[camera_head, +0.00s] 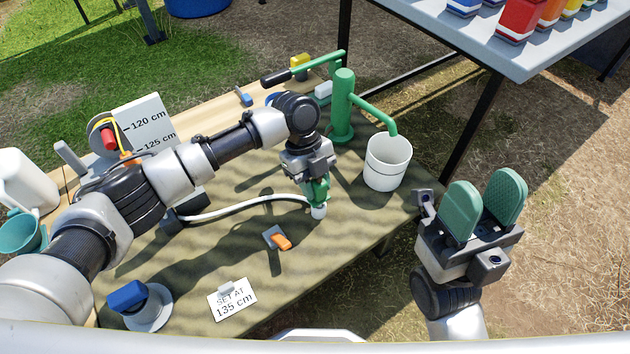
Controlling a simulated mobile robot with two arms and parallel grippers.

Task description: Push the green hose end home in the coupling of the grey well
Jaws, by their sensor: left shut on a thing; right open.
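My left gripper (318,192) reaches in from the left and points down over the middle of the table. Its green fingers are shut on the end of a white hose (250,208). A white piece (318,212) shows just below the fingertips; I cannot tell whether it touches the table. The fingers hide most of the hose end. The hose runs left to a dark block (173,223). A grey round flange (150,316) with a blue top (127,296) stands at the front left; I cannot make out a coupling on it. My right gripper (483,208) is open and empty, right of the table.
A green hand pump (343,105) stands at the back, its spout over a white bucket (387,163). A grey clip with an orange end (281,241) and a "135 cm" card (232,299) lie in front. A white jug (30,180) stands far left.

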